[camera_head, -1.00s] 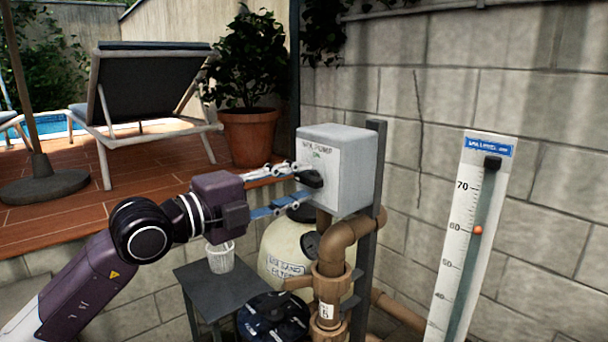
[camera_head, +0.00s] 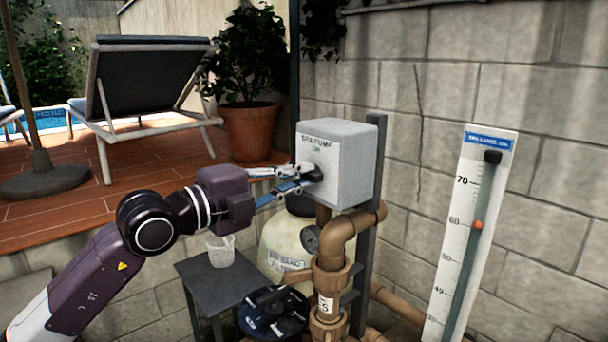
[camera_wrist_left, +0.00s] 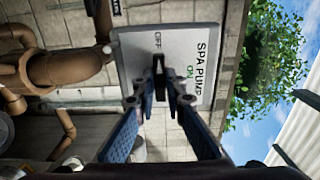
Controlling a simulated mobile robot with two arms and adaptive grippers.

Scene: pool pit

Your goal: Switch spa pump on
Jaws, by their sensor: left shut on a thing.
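The light grey spa pump box (camera_head: 350,160) stands on a dark post, labelled SPA PUMP and ON on its front. My left gripper (camera_head: 305,179) is at the box's front face, shut on the dark switch knob (camera_head: 315,173). In the left wrist view, the knob (camera_wrist_left: 159,68) sits between the two blue fingers (camera_wrist_left: 160,97). Its long side lines up with the OFF mark; ON is off to the right in that picture. The fingers partly hide the knob. My right gripper is not in view.
Brown pipes (camera_head: 335,250) and a cream sand filter (camera_head: 283,245) stand below the box. A small dark table (camera_head: 215,285) holds a white basket (camera_head: 221,252). A level gauge (camera_head: 468,235) leans right, before a block wall.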

